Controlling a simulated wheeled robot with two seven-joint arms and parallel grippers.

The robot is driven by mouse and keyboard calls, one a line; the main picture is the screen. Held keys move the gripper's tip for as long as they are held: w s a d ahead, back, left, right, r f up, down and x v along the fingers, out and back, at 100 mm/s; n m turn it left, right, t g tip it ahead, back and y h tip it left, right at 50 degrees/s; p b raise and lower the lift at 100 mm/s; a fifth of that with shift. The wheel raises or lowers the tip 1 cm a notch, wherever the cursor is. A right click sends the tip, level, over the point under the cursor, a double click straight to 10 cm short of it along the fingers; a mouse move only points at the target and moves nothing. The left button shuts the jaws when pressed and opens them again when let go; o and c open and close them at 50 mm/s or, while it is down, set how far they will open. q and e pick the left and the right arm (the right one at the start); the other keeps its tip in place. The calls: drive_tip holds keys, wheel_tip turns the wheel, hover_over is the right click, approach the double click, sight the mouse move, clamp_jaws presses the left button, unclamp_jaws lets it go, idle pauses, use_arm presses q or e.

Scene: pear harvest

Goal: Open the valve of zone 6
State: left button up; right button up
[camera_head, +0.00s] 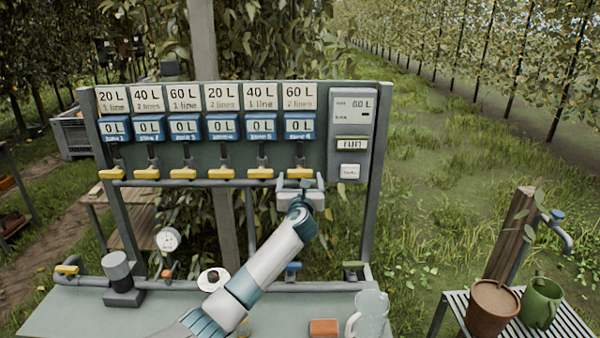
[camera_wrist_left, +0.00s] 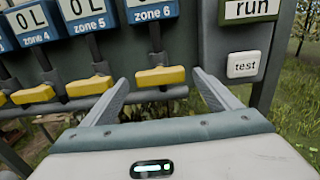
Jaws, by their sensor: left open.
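The zone 6 valve is the rightmost in the row on the panel. Its yellow handle (camera_head: 301,173) lies horizontally, crosswise to its upright pipe, and shows in the wrist view (camera_wrist_left: 161,76). The blue zone 6 meter (camera_head: 299,126) above it reads 0 L, under a card (camera_head: 300,97) marked 60 L, 2 lines. My left gripper (camera_head: 300,182) is open just in front of this handle. In the wrist view its fingers (camera_wrist_left: 160,80) stand to either side of the handle, with visible gaps; contact is not seen. My right gripper is not in view.
Several similar yellow handles sit crosswise to the left, including zone 5's (camera_wrist_left: 89,86). A controller (camera_head: 351,130) with run and test buttons is to the right. A glass jug (camera_head: 369,314) and an orange block (camera_head: 324,327) stand on the bench (camera_head: 70,312) below.

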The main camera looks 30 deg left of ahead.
sight(300, 175)
use_arm(q)
drive_tip(key=shift+x, duration=1.95)
drive_tip(key=c, duration=1)
